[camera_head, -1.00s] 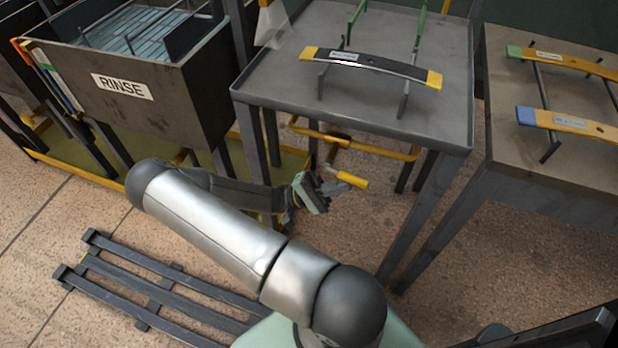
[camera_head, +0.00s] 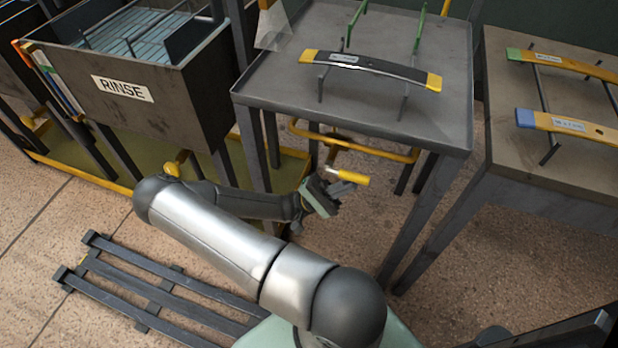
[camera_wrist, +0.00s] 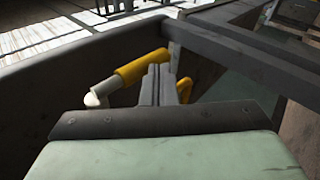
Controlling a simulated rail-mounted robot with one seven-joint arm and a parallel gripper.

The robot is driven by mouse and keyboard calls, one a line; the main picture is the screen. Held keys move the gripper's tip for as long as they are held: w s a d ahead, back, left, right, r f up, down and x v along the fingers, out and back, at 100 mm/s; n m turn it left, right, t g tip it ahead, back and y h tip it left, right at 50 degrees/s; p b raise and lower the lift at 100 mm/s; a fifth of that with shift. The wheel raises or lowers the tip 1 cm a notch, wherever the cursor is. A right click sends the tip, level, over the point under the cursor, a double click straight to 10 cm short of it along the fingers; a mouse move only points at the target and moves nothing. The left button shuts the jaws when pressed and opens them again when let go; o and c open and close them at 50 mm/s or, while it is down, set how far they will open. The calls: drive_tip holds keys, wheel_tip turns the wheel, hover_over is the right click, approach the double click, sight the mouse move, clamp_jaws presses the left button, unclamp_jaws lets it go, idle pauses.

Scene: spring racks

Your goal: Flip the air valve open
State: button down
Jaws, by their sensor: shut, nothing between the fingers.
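The air valve shows as a yellow lever handle (camera_head: 352,177) below the front of the middle table. In the wrist view the yellow handle (camera_wrist: 141,66) slants up to the right from a white stem (camera_wrist: 101,93). My gripper (camera_head: 342,188) is shut and empty, right beside the handle. In the wrist view its closed fingers (camera_wrist: 157,82) cover or meet the handle's right end; I cannot tell whether they touch. The valve body is hidden behind the gripper and wrist.
A yellow pipe (camera_head: 350,146) runs under the grey table (camera_head: 285,85), which carries a spring rack with a black bar (camera_head: 370,68). A RINSE tank (camera_head: 150,95) stands at left, a wooden table (camera_head: 500,120) at right. A slatted pallet (camera_head: 150,290) lies on the floor.

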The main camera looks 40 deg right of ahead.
drive_tip(key=s+f+b+v, duration=0.1)
drive_tip(key=b+v, duration=0.1)
drive_tip(key=v, duration=0.9)
drive_tip(key=s+d+f+b+v, duration=0.1)
drive_tip(key=f+b+v, duration=0.1)
drive_tip(key=v, duration=0.9)
drive_tip(key=shift+s+f+b, duration=0.2)
drive_tip(key=shift+f+b, duration=0.2)
drive_tip(key=shift+b, duration=0.1)
drive_tip(key=shift+r, duration=0.15)
